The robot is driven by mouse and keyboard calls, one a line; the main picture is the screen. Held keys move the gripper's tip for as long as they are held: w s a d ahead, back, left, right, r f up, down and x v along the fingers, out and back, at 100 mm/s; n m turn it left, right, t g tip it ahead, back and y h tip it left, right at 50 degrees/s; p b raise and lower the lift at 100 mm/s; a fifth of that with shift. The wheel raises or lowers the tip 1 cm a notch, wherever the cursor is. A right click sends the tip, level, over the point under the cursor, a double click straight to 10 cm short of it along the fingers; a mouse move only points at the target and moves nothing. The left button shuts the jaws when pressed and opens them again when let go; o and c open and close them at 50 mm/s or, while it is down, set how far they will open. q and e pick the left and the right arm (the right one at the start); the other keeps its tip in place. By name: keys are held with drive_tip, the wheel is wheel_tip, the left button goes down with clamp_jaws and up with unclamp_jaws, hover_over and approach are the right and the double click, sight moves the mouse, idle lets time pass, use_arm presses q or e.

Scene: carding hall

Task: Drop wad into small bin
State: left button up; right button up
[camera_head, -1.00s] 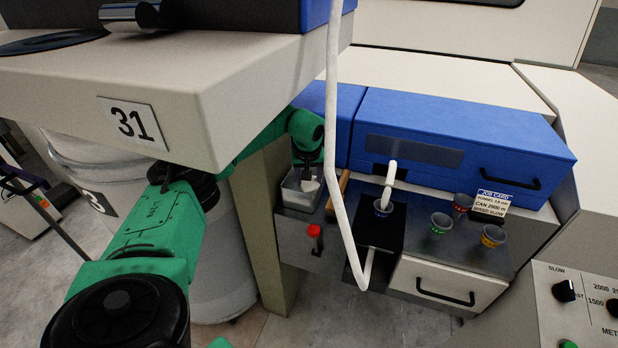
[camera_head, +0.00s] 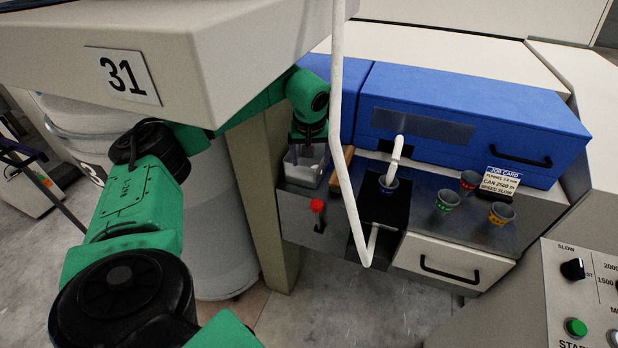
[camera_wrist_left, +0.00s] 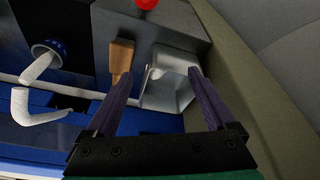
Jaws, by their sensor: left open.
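The small bin (camera_head: 301,180) is a pale grey open box at the left end of the dark shelf, and it also shows in the left wrist view (camera_wrist_left: 178,98). My left gripper (camera_head: 308,155) points down over the bin. In the left wrist view, its two dark fingers (camera_wrist_left: 160,76) are spread apart with the bin between and beyond them. A small whitish lump (camera_wrist_left: 157,73), which looks like the wad, shows at the bin and touches neither finger. The fingers partly hide the bin's inside in the head view. My right gripper is not in view.
A wooden-handled tool (camera_head: 341,166) lies right beside the bin. A red knob (camera_head: 317,206) is on the front below. A white sliver tube (camera_head: 345,170) hangs close by. Several coloured cups (camera_head: 447,201) stand to the right. The beige machine edge (camera_head: 200,70) overhangs my left arm.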

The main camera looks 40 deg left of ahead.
use_arm(q)
drive_tip(key=s+d+b, duration=0.1)
drive_tip(key=s+d, duration=0.2)
drive_tip(key=s, duration=0.2)
drive_tip(key=shift+d, duration=0.35)
